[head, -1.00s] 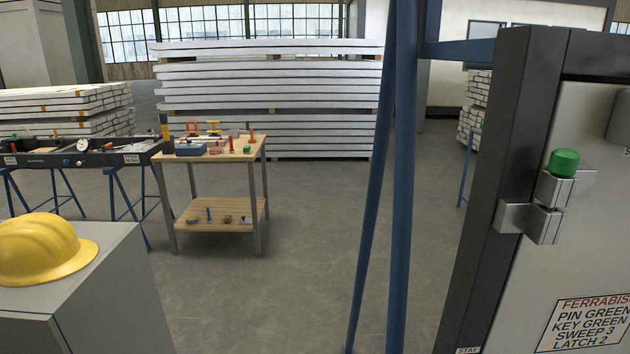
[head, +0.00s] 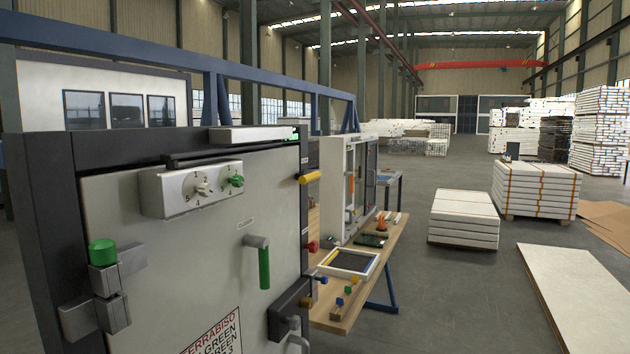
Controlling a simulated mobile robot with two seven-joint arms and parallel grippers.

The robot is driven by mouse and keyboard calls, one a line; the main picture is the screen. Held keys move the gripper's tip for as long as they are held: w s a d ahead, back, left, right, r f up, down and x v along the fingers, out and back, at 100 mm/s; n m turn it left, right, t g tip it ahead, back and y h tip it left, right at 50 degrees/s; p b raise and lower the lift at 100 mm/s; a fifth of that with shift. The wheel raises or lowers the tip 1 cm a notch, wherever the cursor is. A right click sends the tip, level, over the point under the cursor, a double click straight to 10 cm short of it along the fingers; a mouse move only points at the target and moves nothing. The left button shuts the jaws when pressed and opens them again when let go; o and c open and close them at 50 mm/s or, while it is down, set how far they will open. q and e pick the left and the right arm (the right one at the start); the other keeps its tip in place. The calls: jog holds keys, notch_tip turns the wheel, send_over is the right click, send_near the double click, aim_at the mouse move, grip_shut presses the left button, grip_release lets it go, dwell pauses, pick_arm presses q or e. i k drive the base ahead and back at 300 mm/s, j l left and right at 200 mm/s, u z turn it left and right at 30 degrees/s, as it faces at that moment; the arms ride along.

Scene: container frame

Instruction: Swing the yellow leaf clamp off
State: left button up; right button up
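The yellow clamp (head: 310,177) is a short yellow bar at the upper right edge of the dark door frame (head: 290,215). It points out to the right, roughly level. The grey door panel (head: 140,215) stands in this frame, with a green-capped hinge pin (head: 102,252) at its left. A green handle (head: 264,265) hangs down at the panel's right side. A red knob (head: 312,246) sits on the frame's right edge below the clamp. Neither of my grippers is in view.
A dial box (head: 190,188) is on the upper panel. A dark latch block (head: 290,308) is at the lower right. A wooden bench (head: 365,285) with a white-framed tray (head: 347,263) stands right behind the frame. Open floor (head: 450,300) lies farther right, before stacked boards (head: 463,218).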

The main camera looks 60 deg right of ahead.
aim_at(308, 175)
jog(key=z, duration=2.05)
